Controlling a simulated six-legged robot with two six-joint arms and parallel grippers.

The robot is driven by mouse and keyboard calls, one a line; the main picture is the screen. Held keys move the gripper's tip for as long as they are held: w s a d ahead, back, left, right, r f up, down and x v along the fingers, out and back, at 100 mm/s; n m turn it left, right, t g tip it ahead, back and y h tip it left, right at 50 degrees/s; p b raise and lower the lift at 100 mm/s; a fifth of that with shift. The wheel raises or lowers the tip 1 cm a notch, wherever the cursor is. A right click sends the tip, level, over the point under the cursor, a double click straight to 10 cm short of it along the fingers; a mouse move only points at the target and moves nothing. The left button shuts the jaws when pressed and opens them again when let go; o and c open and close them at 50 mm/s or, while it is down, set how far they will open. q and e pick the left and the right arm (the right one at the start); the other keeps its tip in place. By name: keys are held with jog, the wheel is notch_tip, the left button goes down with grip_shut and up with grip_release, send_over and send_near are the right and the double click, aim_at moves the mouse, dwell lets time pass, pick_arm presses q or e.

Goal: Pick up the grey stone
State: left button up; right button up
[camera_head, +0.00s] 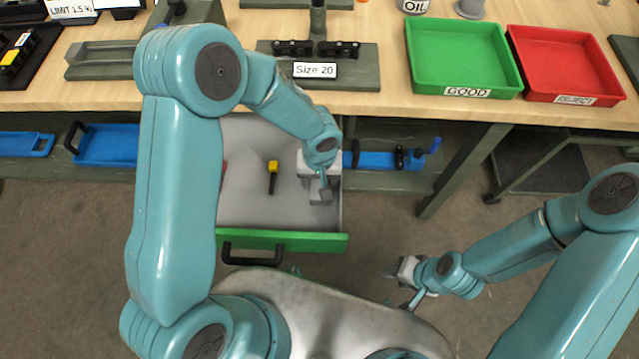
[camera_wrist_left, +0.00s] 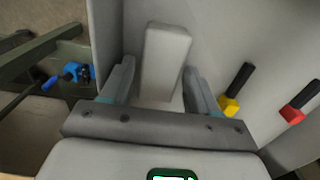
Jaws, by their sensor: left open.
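The grey stone (camera_wrist_left: 165,60), a plain long block, lies in the open drawer (camera_head: 250,205). In the left wrist view it sits between the two fingers of my left gripper (camera_wrist_left: 160,82), with gaps visible on both sides. My left gripper (camera_head: 319,190) is open and reaches down into the right part of the drawer. In the head view the gripper and wrist partly cover the stone's place. My right gripper (camera_head: 398,270) hangs to the right of the drawer, away from the stone; its jaw opening is too small to judge.
A yellow-and-black piece (camera_head: 273,175) lies in the drawer left of the gripper; it and a red-and-black piece (camera_wrist_left: 292,113) show in the wrist view. The drawer's green front (camera_head: 300,241) and the bench edge border the space. Green (camera_head: 465,50) and red (camera_head: 570,60) trays stand on the bench.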

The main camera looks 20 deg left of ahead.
aim_at(319, 184)
pick_arm(q)
jog(key=shift+f, duration=0.95)
jog(key=c, duration=1)
jog(key=shift+o, duration=0.2)
jog(key=shift+r, duration=0.1)
notch_tip(319, 184, up, 20)
jog(key=shift+p, duration=0.45)
